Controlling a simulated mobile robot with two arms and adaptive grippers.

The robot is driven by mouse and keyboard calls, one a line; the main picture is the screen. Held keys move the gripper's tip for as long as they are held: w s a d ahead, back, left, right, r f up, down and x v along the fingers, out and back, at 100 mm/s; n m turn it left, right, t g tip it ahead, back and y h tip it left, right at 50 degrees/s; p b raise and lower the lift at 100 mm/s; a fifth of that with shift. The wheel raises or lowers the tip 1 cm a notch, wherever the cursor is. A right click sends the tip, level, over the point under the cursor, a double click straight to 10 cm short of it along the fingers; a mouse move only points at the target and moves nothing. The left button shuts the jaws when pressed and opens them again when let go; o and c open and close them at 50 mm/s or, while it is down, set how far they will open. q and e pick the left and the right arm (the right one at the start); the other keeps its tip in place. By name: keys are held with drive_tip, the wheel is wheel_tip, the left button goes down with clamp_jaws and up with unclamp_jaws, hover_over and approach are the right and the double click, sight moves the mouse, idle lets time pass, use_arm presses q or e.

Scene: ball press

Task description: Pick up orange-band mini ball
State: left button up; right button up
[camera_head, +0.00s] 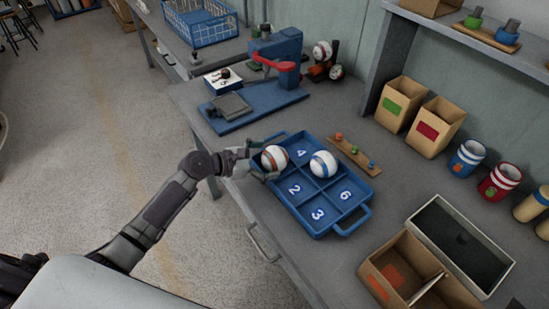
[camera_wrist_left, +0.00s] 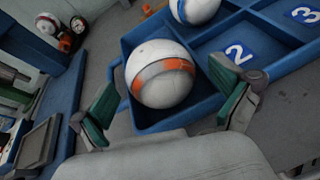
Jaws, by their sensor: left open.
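The orange-band mini ball (camera_head: 274,158) is white with an orange stripe and sits in a corner compartment of the blue tray (camera_head: 318,228). It also shows large in the left wrist view (camera_wrist_left: 160,74). My left gripper (camera_head: 262,163) is at that corner of the tray. In the left wrist view its green-padded fingers (camera_wrist_left: 168,112) are spread apart, with the ball ahead between them and nothing held. A blue-band ball (camera_head: 323,164) sits in the neighbouring compartment marked 5 or similar, its number hidden. My right gripper is not in view.
A blue press with a red handle (camera_head: 274,64) stands behind the tray. A wooden strip with coloured pegs (camera_head: 353,155) lies right of the tray. Cardboard boxes (camera_head: 435,127), cans (camera_head: 500,181) and an open divided box (camera_head: 408,268) occupy the right side.

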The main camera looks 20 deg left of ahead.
use_arm(q)
drive_tip(key=x, duration=0.3)
drive_tip(key=shift+a, duration=0.1)
drive_tip(key=shift+c, duration=0.8)
drive_tip(key=c, duration=0.9)
drive_tip(key=shift+r, duration=0.15)
